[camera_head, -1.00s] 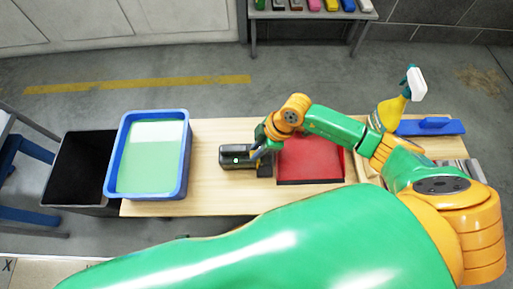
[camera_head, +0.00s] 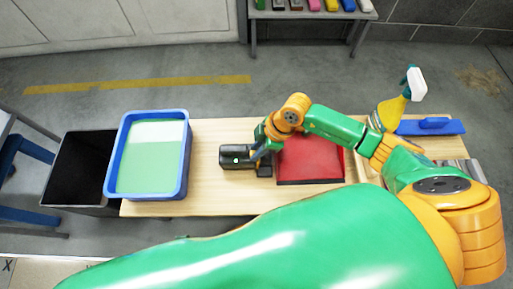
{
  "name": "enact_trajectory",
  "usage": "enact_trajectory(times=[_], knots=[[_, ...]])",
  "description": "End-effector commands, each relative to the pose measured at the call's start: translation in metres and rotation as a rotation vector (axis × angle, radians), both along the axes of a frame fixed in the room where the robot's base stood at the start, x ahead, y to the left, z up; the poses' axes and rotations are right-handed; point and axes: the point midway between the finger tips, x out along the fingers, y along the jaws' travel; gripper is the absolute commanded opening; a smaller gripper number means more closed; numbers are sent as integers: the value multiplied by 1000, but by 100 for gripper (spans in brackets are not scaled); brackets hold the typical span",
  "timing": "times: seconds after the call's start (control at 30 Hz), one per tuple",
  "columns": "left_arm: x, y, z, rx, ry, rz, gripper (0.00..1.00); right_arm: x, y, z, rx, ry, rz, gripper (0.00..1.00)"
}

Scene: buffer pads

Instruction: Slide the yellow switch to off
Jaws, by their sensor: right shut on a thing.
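My right gripper (camera_head: 257,153) is at the right end of a dark, box-shaped device (camera_head: 235,156) on the wooden table. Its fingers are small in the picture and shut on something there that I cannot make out. A small whitish-green spot shows on top of the device. The yellow switch cannot be told apart in this view; my gripper and wrist cover the device's right end. My left gripper is not in view.
A blue tray (camera_head: 185,172) holding green liquid stands on the left. A spray bottle (camera_head: 393,109) and a blue tool (camera_head: 432,126) are at right. Bare table (camera_head: 206,190) shows between tray and device.

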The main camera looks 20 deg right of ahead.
Motion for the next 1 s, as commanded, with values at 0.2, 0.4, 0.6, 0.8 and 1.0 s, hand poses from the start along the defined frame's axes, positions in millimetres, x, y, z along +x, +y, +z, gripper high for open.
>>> enact_trajectory(times=[0.2, 0.4, 0.6, 0.8, 1.0], knots=[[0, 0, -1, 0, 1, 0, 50, 14, -4, 0, -1, -3, -2, 0], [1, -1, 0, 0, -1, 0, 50, 26, -7, 0, 0, -1, 1, 0], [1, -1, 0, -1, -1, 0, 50, 25, -7, 0, 0, -1, 1, 28], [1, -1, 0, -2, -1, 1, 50, 25, -7, 0, 0, -1, 1, 57], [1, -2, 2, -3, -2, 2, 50, 25, -8, 2, 0, -1, 0, 57]])
